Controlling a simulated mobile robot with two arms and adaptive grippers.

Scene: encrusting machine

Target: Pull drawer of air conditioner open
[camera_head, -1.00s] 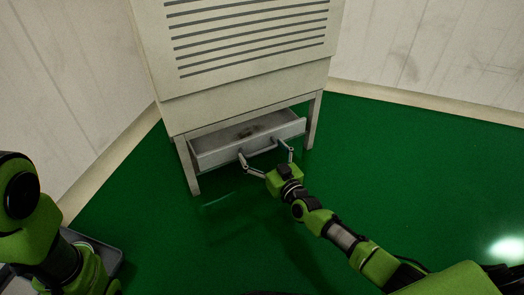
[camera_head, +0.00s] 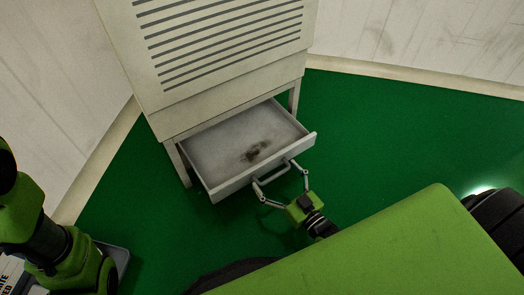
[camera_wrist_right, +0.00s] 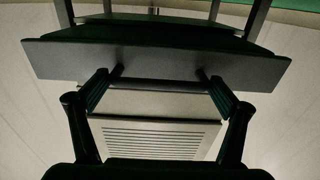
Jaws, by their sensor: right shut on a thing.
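The air conditioner (camera_head: 222,75) is a pale cabinet on legs with dark slots in its front. Its drawer (camera_head: 231,189), low under the cabinet, is pulled well out, with a dark smudge on its floor. My right gripper (camera_head: 277,174) is at the bar handle (camera_head: 272,180) on the drawer front, shut on it. In the right wrist view, the handle (camera_wrist_right: 160,86) spans between the two fingers, with the drawer front (camera_wrist_right: 60,60) behind it. My left arm shows at the left edge; its gripper is not in view.
The green floor (camera_head: 400,130) is clear in front and to the right of the cabinet. Pale walls (camera_head: 50,110) stand behind and to the left. A grey tray (camera_head: 122,256) is partly visible beside my left arm at the lower left.

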